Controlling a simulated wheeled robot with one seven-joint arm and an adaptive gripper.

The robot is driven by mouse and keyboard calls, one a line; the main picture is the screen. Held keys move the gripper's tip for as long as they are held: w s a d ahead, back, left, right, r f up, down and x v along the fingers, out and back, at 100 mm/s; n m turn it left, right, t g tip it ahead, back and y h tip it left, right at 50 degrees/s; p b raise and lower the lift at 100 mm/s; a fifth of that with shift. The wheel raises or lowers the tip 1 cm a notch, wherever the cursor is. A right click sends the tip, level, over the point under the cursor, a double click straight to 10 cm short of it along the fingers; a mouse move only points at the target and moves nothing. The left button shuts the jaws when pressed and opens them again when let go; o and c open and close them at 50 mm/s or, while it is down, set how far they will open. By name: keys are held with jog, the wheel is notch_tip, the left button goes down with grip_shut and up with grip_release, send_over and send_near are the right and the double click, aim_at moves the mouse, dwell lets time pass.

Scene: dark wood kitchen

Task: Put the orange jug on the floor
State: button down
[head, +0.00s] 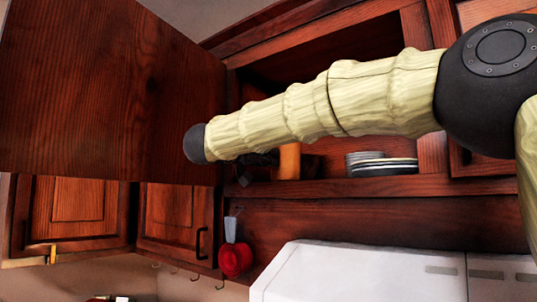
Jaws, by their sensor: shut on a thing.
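The orange jug (289,163) stands inside the open upper cabinet, low on its shelf. Its upper part is hidden behind my pale arm. My gripper (264,159) shows as a dark shape at the jug's left side, partly covered by the arm. It is shut on the jug, though the fingertips are hard to make out. I cannot tell whether the jug touches the shelf. The floor is not in view.
A stack of plates (382,165) sits on the shelf to the jug's right. The open cabinet door (105,90) fills the upper left. A white appliance (360,273) stands at the lower right.

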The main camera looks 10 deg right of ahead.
jog(key=shift+s+d, duration=0.1)
jog(key=shift+s, duration=0.25)
jog(key=shift+w+f, duration=0.15)
jog(key=shift+w, duration=0.1)
jog(key=c, duration=1.9)
grip_release()
jog(key=shift+w+f, duration=0.1)
jog(key=o, duration=0.4)
jog(key=shift+s, duration=0.2)
jog(key=shift+r+b+v, duration=0.15)
jog(key=shift+b+v, duration=1.3)
jog(key=shift+v, duration=1.6)
jog(key=shift+r+b+v, duration=0.1)
jog(key=shift+b+v, duration=1.35)
jog(key=shift+v, duration=1.6)
